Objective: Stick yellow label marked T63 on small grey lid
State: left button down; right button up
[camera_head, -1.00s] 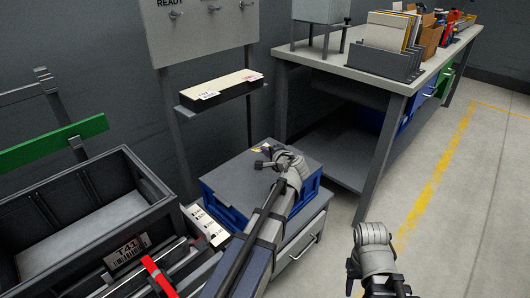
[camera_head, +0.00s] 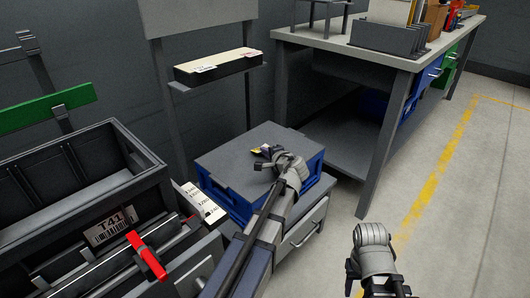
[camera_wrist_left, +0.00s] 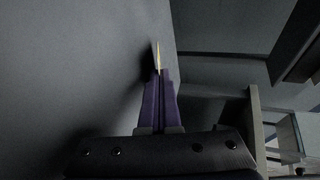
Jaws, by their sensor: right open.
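The small grey lid (camera_head: 228,167) lies flat on top of a blue crate in the middle of the head view. My left gripper (camera_head: 268,152) is over the lid, close to its surface; its fingers are shut on a small yellow label (camera_head: 258,149). In the left wrist view the purple fingers (camera_wrist_left: 158,85) pinch the label (camera_wrist_left: 157,56), seen edge-on in front of a grey surface. Its marking cannot be read, and I cannot tell whether it touches the lid. My right gripper (camera_head: 353,280) is low at the right, over the floor, open with nothing visible in it.
The blue crate (camera_head: 232,204) sits on a grey drawer cabinet (camera_head: 305,236). A dark bin marked T41 (camera_head: 60,190) and a red-handled bar (camera_head: 146,256) stand at left. A label strip (camera_head: 201,202) is beside the crate. A workbench (camera_head: 375,53) stands behind; floor at right is clear.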

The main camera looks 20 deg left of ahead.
pick_arm(q)
jog(key=shift+f, duration=0.25)
jog(key=c, duration=1.1)
grip_release()
jog(key=shift+o, duration=0.2)
jog(key=shift+p+v, duration=1.35)
jog(key=shift+v, duration=2.65)
jog(key=shift+r, duration=0.1)
notch_tip(320, 180, up, 6)
jog(key=p, duration=0.6)
